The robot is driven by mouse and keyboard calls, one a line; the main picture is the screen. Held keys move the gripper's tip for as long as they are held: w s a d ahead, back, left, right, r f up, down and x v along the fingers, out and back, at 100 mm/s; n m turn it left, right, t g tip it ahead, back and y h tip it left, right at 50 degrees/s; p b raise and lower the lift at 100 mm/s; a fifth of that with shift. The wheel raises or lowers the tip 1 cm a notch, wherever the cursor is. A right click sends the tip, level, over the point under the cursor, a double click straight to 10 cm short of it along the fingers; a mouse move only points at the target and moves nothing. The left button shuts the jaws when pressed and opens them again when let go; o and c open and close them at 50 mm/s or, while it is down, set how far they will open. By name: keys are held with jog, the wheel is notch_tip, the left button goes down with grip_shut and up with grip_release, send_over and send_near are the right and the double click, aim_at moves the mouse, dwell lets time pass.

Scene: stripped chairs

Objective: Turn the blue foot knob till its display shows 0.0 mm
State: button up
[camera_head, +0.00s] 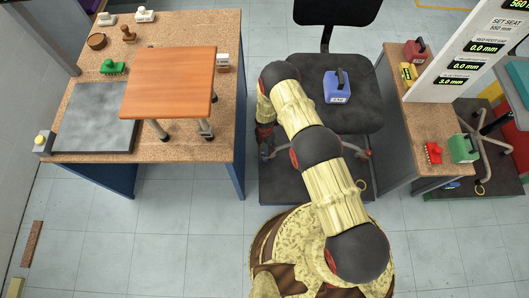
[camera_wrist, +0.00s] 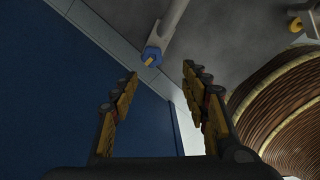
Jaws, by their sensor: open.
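The blue foot knob (camera_wrist: 152,56) shows in the wrist view at the end of a grey leg, with a small yellow mark on it. My gripper (camera_wrist: 160,71) is open, its two fingers apart. The knob lies beyond the fingertips, nearer the left one, with nothing held. In the head view my arm reaches down beside the black chair (camera_head: 352,95), and the gripper is mostly hidden there. A white display board (camera_head: 465,55) at top right reads 0.0 mm, 0.0 mm and, lowest, 3.0 mm; the lowest label is too small to read.
A blue panel (camera_wrist: 85,95) fills the left of the wrist view, close to the left finger. A workbench (camera_head: 190,100) with an orange-topped stool (camera_head: 170,82) stands left. A blue weight (camera_head: 336,88) sits on the chair seat. A second bench (camera_head: 425,120) stands right.

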aim_at(265, 153)
jog(key=shift+w+a+f+n, duration=0.2)
jog(key=shift+w+f+n, duration=0.3)
jog(key=shift+f+n, duration=0.15)
notch_tip(265, 153, down, 8)
jog(key=b, duration=0.3)
jog(key=shift+r, duration=0.2)
jog(key=shift+c, duration=0.4)
jog(key=c, duration=1.1)
